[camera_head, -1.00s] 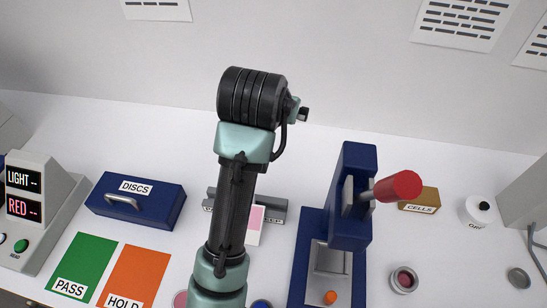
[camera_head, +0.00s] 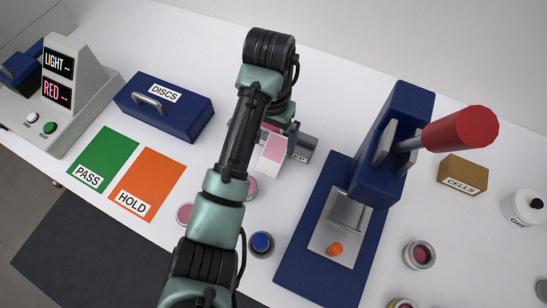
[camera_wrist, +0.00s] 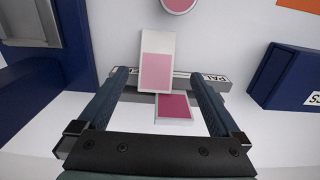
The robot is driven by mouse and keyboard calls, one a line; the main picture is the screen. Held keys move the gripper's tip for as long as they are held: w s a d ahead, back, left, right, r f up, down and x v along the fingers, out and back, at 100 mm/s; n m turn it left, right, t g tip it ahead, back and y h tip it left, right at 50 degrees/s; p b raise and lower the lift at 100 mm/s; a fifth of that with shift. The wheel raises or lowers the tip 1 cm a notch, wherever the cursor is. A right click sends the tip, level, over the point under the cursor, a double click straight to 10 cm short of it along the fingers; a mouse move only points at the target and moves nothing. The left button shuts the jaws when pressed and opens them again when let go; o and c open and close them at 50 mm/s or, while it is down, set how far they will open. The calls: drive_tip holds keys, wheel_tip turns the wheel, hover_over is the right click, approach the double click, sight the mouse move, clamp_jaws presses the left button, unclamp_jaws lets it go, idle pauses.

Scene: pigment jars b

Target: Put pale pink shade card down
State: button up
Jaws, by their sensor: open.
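The pale pink shade card (camera_wrist: 156,72), pink with a white end, rests at the grey holder (camera_wrist: 208,84), its white end toward the jars; it also shows in the head view (camera_head: 272,158). I cannot tell whether it stands in a slot or leans. A darker pink card (camera_wrist: 174,107) is on the holder's other side. My gripper (camera_wrist: 163,74) is open, its fingers spread wide to either side of the cards. No grip on the pale pink card shows. In the head view my arm partly hides the holder (camera_head: 303,149).
A blue press (camera_head: 325,235) with a red handle stands right of the holder. A blue DISCS box (camera_head: 185,118), green PASS mat (camera_head: 103,155) and orange HOLD mat (camera_head: 152,180) are left. Several small jars, one blue-topped (camera_head: 261,243), stand in front.

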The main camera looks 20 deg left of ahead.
sight(274, 153)
wheel_tip(274, 153, down, 2)
drive_tip(key=shift+d+b, duration=0.15)
drive_tip(key=shift+b, duration=0.45)
drive_tip(key=shift+d+f+p, duration=0.1)
drive_tip(key=shift+f+p, duration=0.2)
drive_tip(key=shift+f, duration=1.55)
drive_tip(key=shift+w, duration=0.1)
drive_tip(key=shift+c, duration=0.3)
drive_tip(key=c, duration=1.4)
